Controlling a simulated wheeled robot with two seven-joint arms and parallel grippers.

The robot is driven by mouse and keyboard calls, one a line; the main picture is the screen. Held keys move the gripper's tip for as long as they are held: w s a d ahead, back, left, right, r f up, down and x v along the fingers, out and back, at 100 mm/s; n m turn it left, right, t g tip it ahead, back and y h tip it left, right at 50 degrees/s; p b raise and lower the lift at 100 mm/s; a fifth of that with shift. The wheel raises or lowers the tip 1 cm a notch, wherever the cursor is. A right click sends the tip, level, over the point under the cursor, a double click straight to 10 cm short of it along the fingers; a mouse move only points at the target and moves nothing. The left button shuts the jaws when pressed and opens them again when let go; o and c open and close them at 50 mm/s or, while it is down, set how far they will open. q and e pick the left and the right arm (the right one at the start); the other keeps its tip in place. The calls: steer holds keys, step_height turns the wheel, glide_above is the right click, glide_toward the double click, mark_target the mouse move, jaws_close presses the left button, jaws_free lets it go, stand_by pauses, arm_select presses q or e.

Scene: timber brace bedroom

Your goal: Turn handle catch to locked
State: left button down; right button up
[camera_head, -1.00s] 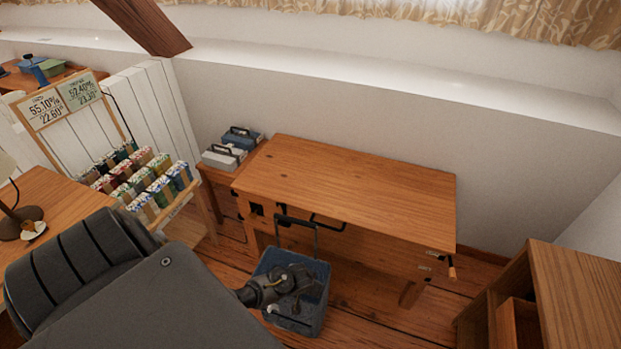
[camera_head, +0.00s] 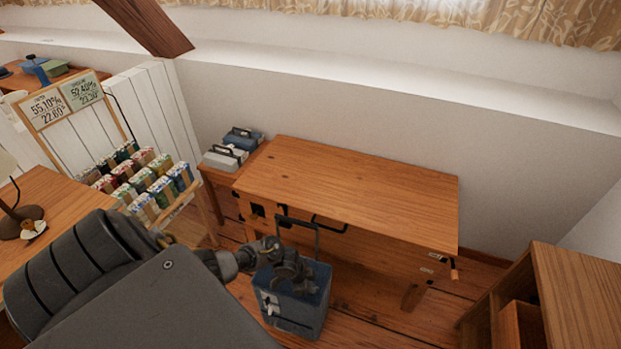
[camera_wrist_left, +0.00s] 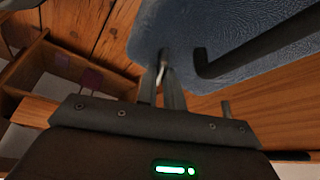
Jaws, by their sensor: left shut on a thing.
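A blue case (camera_head: 318,305) stands on the wooden floor in front of the desk. Its black pull handle (camera_head: 317,238) is raised; in the left wrist view the handle's dark bar (camera_wrist_left: 262,45) runs beside my fingers. My left gripper (camera_head: 290,270) is at the top of the case, next to the handle. In the left wrist view the fingers of the left gripper (camera_wrist_left: 163,75) are close together on a small pale metal piece, which looks like the handle catch (camera_wrist_left: 164,68). The fingers hide most of it, so its setting cannot be told. My right gripper is out of view.
The wooden desk (camera_head: 360,185) stands close behind the case. A rack of small colourful packets (camera_head: 143,185) is to the left. A wooden cabinet (camera_head: 575,285) is at the right. Bare floor lies between the case and the cabinet.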

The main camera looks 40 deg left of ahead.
arm_select(q)
steer(key=m+b, duration=0.1)
steer(key=m+g+b, duration=0.1)
steer(key=m, duration=0.1)
steer(key=shift+a+f+h, duration=0.15)
steer(key=shift+h, duration=0.15)
steer(key=shift+m, duration=0.5)
steer(key=shift+m+g+b, duration=0.3)
steer(key=shift+b, duration=0.1)
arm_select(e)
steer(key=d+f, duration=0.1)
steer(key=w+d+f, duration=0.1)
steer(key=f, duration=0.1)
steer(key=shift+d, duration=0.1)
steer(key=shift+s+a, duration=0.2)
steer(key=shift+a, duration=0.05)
arm_select(q)
steer(key=c, duration=1.5)
jaws_free()
steer(key=shift+w, duration=0.1)
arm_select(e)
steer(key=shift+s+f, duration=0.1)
